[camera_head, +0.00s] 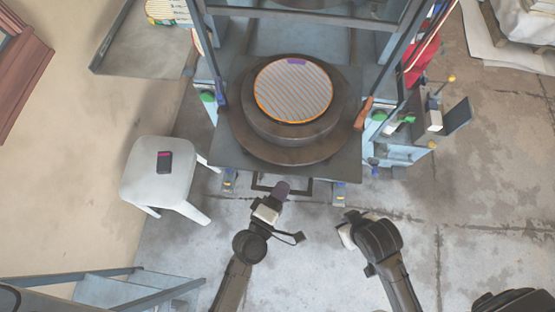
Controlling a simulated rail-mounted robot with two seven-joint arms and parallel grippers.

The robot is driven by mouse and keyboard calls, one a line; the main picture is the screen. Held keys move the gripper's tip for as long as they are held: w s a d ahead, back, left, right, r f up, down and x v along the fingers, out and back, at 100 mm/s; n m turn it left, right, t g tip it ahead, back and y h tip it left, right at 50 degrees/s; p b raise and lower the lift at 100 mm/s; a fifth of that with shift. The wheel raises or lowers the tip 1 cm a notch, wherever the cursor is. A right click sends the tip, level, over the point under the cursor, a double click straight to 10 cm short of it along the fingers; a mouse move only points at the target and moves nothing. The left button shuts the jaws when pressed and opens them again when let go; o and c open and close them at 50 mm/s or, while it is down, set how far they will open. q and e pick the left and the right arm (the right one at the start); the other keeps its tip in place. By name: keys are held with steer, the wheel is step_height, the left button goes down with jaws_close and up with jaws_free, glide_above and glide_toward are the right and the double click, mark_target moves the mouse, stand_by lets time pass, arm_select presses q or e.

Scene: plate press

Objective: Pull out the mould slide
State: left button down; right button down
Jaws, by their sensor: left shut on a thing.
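The mould slide (225,158) is a flat grey plate at the front of the blue press frame. It bears a dark round mould (260,150) with an orange-rimmed, striped disc (290,92) on top. A dark bracket handle (308,188) sticks out from the slide's front edge. My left gripper (281,191) is at the left part of this handle and shut on it; its fingers hide part of the bar. My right gripper (345,233) is lower right, apart from the slide; its fingers are too small to read.
A white stool (150,185) with a dark handheld device (164,162) stands left of the press. A brown wooden handle (363,113) is at the press's right side. A blue metal structure (130,288) is at lower left. The concrete floor in front of the slide is mostly clear.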

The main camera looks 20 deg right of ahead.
stand_by(0.3)
arm_select(q)
steer(key=c, duration=1.5)
jaws_free()
steer(key=shift+o, duration=0.5)
steer(key=shift+w, duration=0.1)
steer(key=shift+a, duration=0.1)
steer(key=v, duration=1.3)
steer(key=shift+s+a, duration=0.2)
steer(key=shift+s, duration=0.1)
steer(key=shift+r, duration=0.1)
